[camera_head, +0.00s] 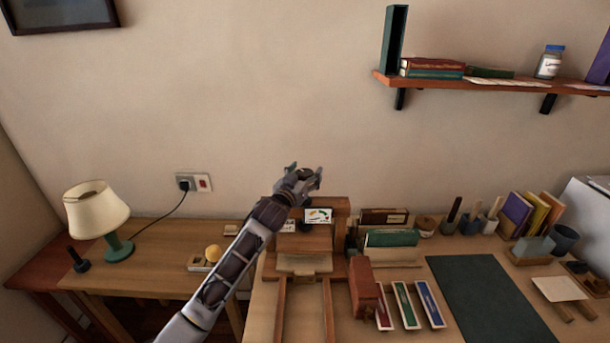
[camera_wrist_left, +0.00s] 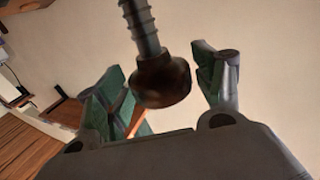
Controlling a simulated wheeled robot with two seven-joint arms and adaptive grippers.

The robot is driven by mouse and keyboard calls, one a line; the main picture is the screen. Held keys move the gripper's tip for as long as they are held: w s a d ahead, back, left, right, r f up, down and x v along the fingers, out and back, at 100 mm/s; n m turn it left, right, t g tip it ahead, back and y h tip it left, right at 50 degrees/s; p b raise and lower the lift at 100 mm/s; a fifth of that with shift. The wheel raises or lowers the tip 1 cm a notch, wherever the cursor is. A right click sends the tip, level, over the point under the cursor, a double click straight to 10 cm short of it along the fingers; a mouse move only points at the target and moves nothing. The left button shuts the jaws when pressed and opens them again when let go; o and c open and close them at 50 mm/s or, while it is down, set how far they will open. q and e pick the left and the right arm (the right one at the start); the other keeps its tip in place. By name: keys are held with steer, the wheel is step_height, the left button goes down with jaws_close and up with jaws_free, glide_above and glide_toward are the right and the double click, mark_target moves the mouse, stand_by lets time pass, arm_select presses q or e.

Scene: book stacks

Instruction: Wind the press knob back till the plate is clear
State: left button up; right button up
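The wooden press (camera_head: 303,263) stands in the lower middle of the head view, with two long rails running toward me. My left gripper (camera_head: 305,172) is above its upright back part. In the left wrist view, a dark brown round knob (camera_wrist_left: 161,82) on a grey threaded screw (camera_wrist_left: 143,28) sits between the spread green-padded fingers of my left gripper (camera_wrist_left: 163,66). The gripper is open, with a visible gap on the right side of the knob; contact on the left is unclear. The knob is hidden in the head view. I cannot make out the plate's state. My right gripper is not in view.
A red block (camera_head: 364,290) and several coloured slim boxes lie right of the press, beside a dark green mat (camera_head: 480,298). A wall shelf (camera_head: 480,86) hangs above right. A lamp (camera_head: 97,212) stands at the left. The wall is close behind.

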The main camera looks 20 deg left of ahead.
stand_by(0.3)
arm_select(q)
steer(key=shift+s, duration=0.1)
steer(key=s+a, duration=0.1)
steer(key=s, duration=1)
steer(key=shift+s+a, duration=0.25)
steer(key=shift+s, duration=0.15)
steer(key=shift+a, duration=0.1)
stand_by(0.7)
